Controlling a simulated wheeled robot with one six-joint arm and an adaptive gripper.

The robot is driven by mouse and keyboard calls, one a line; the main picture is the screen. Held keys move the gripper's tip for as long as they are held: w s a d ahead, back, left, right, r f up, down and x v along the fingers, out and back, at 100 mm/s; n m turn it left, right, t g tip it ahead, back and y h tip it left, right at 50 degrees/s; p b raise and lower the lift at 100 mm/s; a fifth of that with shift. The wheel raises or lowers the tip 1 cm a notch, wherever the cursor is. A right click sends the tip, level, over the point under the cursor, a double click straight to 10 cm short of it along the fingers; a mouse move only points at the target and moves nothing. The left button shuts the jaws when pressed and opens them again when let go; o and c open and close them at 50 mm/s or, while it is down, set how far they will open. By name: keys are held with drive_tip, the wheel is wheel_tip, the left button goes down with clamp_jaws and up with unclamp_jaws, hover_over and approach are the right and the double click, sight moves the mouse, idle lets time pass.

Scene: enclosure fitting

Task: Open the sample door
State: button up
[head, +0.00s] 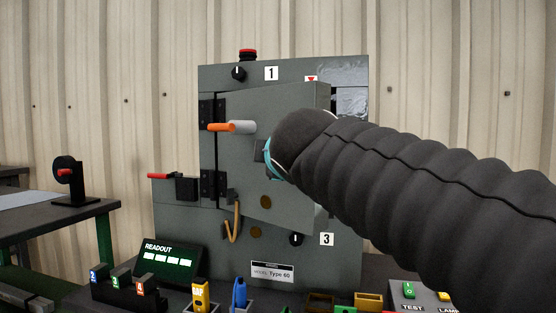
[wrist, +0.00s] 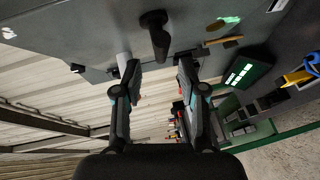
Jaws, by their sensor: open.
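The grey door (head: 270,110) sits on black hinges at its left side. It stands partly open, its right edge swung out from the grey enclosure (head: 345,75). An orange-tipped lever with a pale barrel (head: 232,127) sticks out in front of the door. My gripper (head: 262,155) is in front of the door, mostly hidden by my arm. In the wrist view my gripper (wrist: 158,68) is open and nothing shows clasped between its fingers. A black handle (wrist: 155,36) on the grey door face lies just beyond the fingertips, roughly between them; I cannot tell if they touch.
A red-tipped lever (head: 160,176) juts out left of the enclosure. Below are a lit readout (head: 165,258), numbered switches (head: 130,287) and several coloured controls. A side table (head: 60,225) stands at the left. A looped tan cable (head: 234,225) hangs below the hinges.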

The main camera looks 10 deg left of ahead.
drive_tip(key=f+v, duration=0.1)
drive_tip(key=v, duration=0.5)
drive_tip(key=shift+s+r, duration=0.2)
drive_tip(key=shift+r, duration=0.25)
